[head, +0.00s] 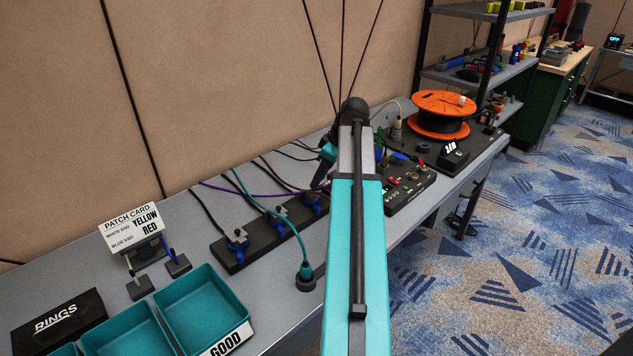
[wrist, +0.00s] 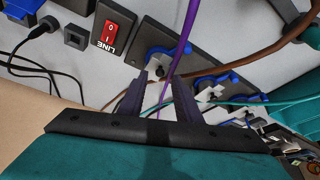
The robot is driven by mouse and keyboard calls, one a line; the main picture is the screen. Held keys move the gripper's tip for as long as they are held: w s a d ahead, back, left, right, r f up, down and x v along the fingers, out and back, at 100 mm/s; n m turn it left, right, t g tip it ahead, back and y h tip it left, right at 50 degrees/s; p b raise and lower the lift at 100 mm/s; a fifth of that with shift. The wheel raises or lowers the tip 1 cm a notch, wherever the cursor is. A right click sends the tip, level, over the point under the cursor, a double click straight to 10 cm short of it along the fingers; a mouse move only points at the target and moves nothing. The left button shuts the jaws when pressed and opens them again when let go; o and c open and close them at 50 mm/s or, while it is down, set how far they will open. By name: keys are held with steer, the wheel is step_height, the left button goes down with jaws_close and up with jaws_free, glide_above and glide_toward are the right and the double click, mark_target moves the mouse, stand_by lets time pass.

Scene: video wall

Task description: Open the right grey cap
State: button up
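A black strip (head: 262,238) bears several sockets with blue rings and grey caps. The right grey cap (head: 310,198) is just left of my arm in the head view, partly crowded by cables. What appears to be the same cap (wrist: 160,62) is just beyond my fingertips in the wrist view, on a blue-ringed socket. I cannot tell whether it is raised. My gripper (wrist: 157,82) is open, its dark fingers apart with no cap between them. It also shows above the strip's right end in the head view (head: 320,180). Purple and brown cables pass at the fingertips.
A red LINE switch (wrist: 112,33) is beside the socket in the wrist view. A teal cable (head: 268,205) arcs over the strip to a plug (head: 305,277). Teal trays (head: 205,300) and a patch card (head: 131,228) are at left. An orange reel (head: 441,114) stands beyond my arm.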

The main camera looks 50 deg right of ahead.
steer(key=shift+x, duration=1.25)
steer(key=shift+c, duration=0.5)
jaws_close()
